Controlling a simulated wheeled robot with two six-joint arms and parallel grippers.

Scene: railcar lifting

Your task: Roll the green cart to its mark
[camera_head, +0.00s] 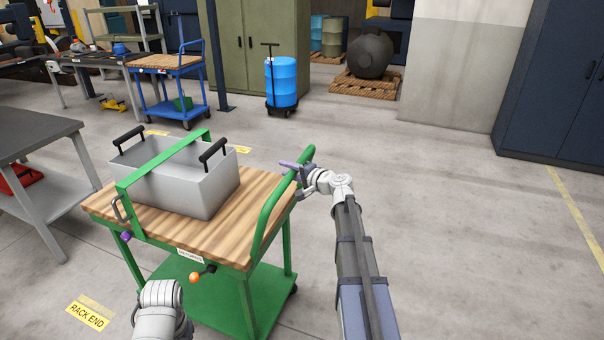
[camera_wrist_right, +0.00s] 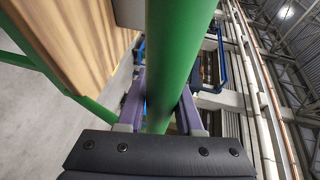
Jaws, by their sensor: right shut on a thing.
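The green cart (camera_head: 170,226) stands upright, with a wooden top, a lower green shelf and a green push handle (camera_head: 277,205) on its right side. A grey metal bin (camera_head: 203,192) with two black handles sits on top, under a green bar (camera_head: 150,165). My right gripper (camera_head: 297,168) is at the far upper end of the push handle. In the right wrist view the green handle tube (camera_wrist_right: 176,70) passes between its purple fingers (camera_wrist_right: 160,112), which are shut on it. A white link of my left arm shows at the bottom, but its gripper is not in view.
A yellow floor label reading RACK END (camera_head: 85,315) lies left of the cart; a small yellow label (camera_head: 241,149) lies behind it. A grey table (camera_head: 40,130) stands close at left. A blue cart (camera_head: 170,62) and blue drum (camera_head: 281,82) stand behind. Floor at right is clear.

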